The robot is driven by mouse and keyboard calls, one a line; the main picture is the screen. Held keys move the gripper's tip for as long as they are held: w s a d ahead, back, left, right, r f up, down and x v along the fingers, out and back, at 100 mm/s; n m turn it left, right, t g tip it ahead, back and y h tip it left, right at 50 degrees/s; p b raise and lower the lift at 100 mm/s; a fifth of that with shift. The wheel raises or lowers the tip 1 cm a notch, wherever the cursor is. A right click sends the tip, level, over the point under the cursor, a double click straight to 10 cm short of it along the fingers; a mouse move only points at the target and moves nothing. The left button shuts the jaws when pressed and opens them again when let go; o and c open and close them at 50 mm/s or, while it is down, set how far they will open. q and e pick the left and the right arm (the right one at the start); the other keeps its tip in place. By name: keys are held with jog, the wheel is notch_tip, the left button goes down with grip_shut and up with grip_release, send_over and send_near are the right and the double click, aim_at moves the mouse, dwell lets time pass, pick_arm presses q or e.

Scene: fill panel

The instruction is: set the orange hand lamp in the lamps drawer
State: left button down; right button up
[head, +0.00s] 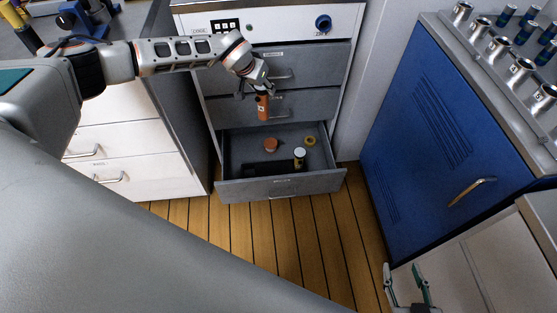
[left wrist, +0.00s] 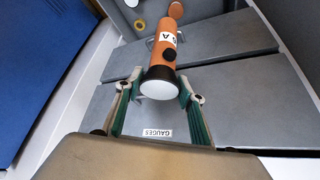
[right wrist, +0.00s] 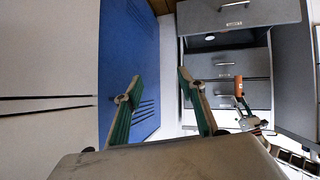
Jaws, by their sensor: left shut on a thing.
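The orange hand lamp (head: 262,107) is in my left gripper (head: 258,88), held lens end up in front of the closed drawer fronts, above the open drawer (head: 282,187). In the left wrist view the lamp (left wrist: 164,42) has a black head, a pale lens and a white label; the fingers (left wrist: 160,82) are at both sides of its head. The lamp also shows in the right wrist view (right wrist: 238,87). The open drawer's label is too small to read. My right gripper (head: 408,292) is open and empty, far to the right; its spread fingers (right wrist: 154,84) show in its wrist view.
The open drawer holds a round orange thing (head: 271,145), a yellow ring (head: 310,141), a dark cylinder with a pale top (head: 299,158) and a long dark thing (head: 262,168). A closed drawer is labelled GAUGES (left wrist: 158,133). A blue cabinet (head: 430,120) stands right.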

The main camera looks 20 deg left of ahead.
pick_arm(q)
jog(key=s+a+f+b, duration=0.2)
jog(key=s+a+f, duration=0.1)
jog(key=f, duration=0.7)
jog(key=s+a+f+b, duration=0.1)
jog(key=s+a+f, duration=0.25)
jog(key=f, duration=0.65)
pick_arm(e)
notch_tip(320, 180, down, 5)
jog(key=s+b, duration=0.2)
pick_arm(q)
notch_tip(320, 180, down, 19)
jog(key=b, duration=0.6)
jog(key=shift+w+a+f, duration=0.15)
jog(key=shift+w+a, duration=0.05)
jog(key=shift+w, duration=0.2)
jog(key=c, duration=1.7)
grip_release()
jog(key=shift+f, duration=0.15)
jog(key=o, duration=0.4)
pick_arm(e)
jog(key=w+a+r+m+y, duration=0.1)
jog(key=w+a+r, duration=0.1)
jog(key=a+r, duration=0.2)
jog(key=shift+w+a+t+y, duration=0.3)
jog(key=shift+w+a+t, duration=0.1)
jog(key=shift+a, duration=0.6)
